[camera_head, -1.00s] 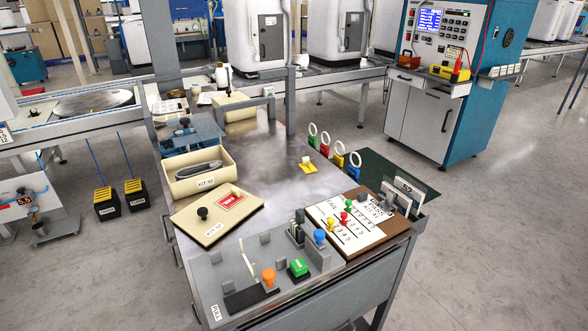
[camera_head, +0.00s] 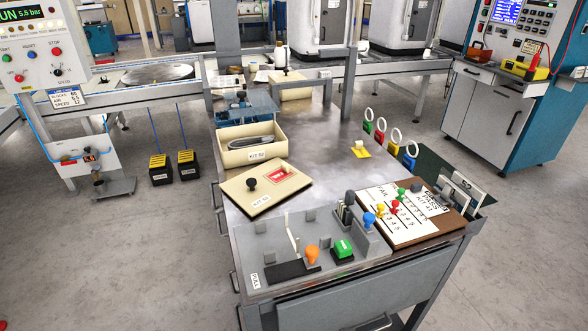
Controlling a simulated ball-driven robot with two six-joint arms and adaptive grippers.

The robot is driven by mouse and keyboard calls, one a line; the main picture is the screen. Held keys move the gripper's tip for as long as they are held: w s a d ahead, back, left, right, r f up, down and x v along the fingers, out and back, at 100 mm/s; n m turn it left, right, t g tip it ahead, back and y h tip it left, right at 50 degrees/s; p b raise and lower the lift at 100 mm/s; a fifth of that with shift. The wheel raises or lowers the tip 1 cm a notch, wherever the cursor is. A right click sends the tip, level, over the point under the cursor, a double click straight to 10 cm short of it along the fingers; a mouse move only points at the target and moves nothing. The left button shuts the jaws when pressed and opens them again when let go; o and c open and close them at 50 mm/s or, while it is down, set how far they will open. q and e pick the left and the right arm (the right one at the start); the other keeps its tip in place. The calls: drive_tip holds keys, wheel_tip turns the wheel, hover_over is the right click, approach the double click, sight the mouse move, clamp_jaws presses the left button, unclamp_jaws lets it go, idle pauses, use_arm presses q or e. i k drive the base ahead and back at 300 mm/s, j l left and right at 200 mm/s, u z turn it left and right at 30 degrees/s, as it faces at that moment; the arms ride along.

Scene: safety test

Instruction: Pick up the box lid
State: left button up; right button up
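The box lid (camera_head: 266,197) is a flat cream panel with a black knob (camera_head: 251,183), a red label and a small "KIT 50" tag. It lies on the metal workbench, in front of the open cream box (camera_head: 253,154), and its front edge is close to the grey tray. The open box carries a similar tag and holds a dark grey object. Neither of my grippers shows in the head view.
A blue fixture (camera_head: 247,110) stands behind the box.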

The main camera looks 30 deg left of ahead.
sight(252, 190)
drive_tip(key=u, duration=1.3)
